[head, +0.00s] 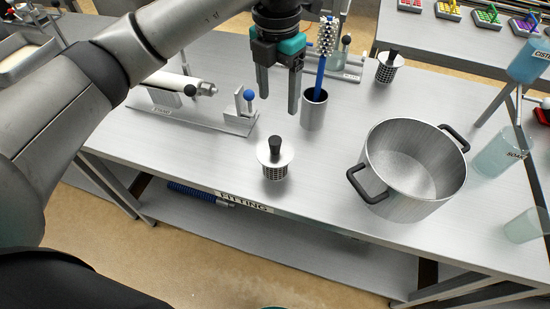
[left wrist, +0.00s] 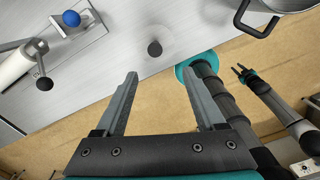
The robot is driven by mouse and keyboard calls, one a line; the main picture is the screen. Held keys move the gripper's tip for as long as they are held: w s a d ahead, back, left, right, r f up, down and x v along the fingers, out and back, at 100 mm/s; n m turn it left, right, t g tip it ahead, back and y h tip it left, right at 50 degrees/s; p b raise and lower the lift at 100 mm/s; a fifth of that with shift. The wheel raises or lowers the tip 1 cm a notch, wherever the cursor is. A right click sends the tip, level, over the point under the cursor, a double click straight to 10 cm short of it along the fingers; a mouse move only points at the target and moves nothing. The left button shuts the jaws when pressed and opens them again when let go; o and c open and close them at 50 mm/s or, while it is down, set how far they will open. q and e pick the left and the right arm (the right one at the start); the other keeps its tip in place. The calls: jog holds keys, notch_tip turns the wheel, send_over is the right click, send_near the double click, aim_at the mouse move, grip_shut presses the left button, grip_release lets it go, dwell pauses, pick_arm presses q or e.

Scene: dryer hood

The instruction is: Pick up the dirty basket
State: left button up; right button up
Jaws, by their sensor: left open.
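A small perforated metal basket (head: 275,170) with a lid and black knob stands upright near the table's front edge. A similar basket (head: 387,73) stands at the back right. My left gripper (head: 278,97) is open and empty, pointing down, above and behind the front basket in the head view. In the left wrist view the front basket's black knob (left wrist: 154,48) shows just beyond the open fingertips (left wrist: 160,74), apart from them. My right gripper (left wrist: 240,70) shows small in the left wrist view, its fingers apart and empty.
A large metal pot (head: 415,180) stands right of the front basket. A cup (head: 314,112) with a blue-handled brush is close behind it. A metal fixture (head: 195,115) with a blue ball lies left. Clear beakers (head: 505,150) stand at the right edge.

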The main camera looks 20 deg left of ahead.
pick_arm(q)
send_over(275, 140)
jog(key=f, duration=0.9)
jog(key=shift+s+d+p, duration=0.1)
jog(key=shift+s+p, duration=0.2)
jog(key=shift+s, duration=0.05)
jog(key=shift+w+f+p, duration=0.15)
jog(key=shift+f+p, duration=0.05)
jog(key=shift+f, duration=1.35)
jog(key=shift+w+f+p, duration=0.1)
jog(key=shift+f+p, duration=0.05)
jog(key=shift+f, duration=1.35)
grip_shut()
